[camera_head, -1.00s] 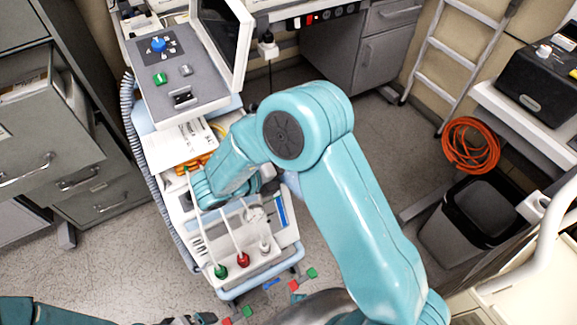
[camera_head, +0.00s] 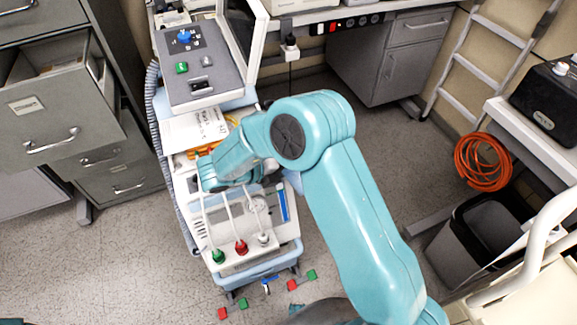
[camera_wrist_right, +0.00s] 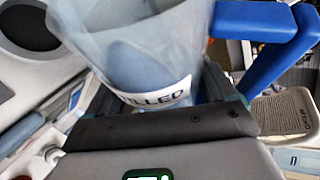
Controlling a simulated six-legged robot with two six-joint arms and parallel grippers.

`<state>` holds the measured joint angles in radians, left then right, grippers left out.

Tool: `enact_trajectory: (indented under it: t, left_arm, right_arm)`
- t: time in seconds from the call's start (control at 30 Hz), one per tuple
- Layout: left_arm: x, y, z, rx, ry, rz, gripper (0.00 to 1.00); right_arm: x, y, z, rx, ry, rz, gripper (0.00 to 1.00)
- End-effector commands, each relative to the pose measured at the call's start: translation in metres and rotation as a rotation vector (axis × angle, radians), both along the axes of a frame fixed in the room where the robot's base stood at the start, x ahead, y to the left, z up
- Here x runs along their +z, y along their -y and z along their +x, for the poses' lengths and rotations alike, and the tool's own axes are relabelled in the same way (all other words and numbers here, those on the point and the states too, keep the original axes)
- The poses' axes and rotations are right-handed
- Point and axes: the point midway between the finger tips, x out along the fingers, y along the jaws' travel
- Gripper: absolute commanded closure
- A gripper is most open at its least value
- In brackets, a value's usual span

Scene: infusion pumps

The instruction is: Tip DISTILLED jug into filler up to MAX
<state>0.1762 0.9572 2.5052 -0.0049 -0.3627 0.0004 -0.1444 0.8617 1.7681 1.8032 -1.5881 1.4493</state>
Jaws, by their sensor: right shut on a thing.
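A clear jug (camera_wrist_right: 150,45) with a blue handle (camera_wrist_right: 262,40) fills the upper middle of the right wrist view. The end of its white label (camera_wrist_right: 160,93) reads "ILLED". My right gripper (camera_wrist_right: 155,100) is shut on the jug. In the head view my right arm (camera_head: 350,190) reaches over the wheeled machine (camera_head: 250,262) and hides the jug and fingers. No level or MAX mark is readable. My left gripper is out of view.
The machine carries green (camera_head: 218,256) and red (camera_head: 241,247) connectors at its front, and a control panel (camera_head: 195,65) and screen at its back. Grey drawers (camera_head: 60,110) stand left. A bin (camera_head: 475,235) and orange hose (camera_head: 482,162) are right. Floor shows between.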

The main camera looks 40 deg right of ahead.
Motion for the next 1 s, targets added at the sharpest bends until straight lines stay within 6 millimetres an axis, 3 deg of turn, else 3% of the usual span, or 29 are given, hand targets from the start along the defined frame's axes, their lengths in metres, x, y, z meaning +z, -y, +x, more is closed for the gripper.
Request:
enact_trajectory:
  t: [0.27, 0.53, 0.77, 0.9, 1.0]
  left_arm:
    - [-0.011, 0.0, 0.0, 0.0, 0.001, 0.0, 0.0]
    - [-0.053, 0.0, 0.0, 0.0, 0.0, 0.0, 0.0]
    - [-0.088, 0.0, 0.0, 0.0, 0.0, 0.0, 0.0]
    - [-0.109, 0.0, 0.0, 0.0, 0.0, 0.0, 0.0]
    - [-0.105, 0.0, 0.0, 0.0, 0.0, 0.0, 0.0]
  right_arm:
    - [-0.007, 0.006, 0.004, -0.02, 0.036, 0.003, 0.85]
    - [-0.03, 0.007, 0.005, -0.021, 0.216, 0.033, 0.85]
    - [-0.037, 0.006, 0.009, -0.019, 0.418, 0.065, 0.85]
    - [-0.023, 0.005, 0.017, -0.017, 0.62, 0.097, 0.85]
    - [-0.002, 0.004, 0.021, -0.018, 0.689, 0.108, 0.85]
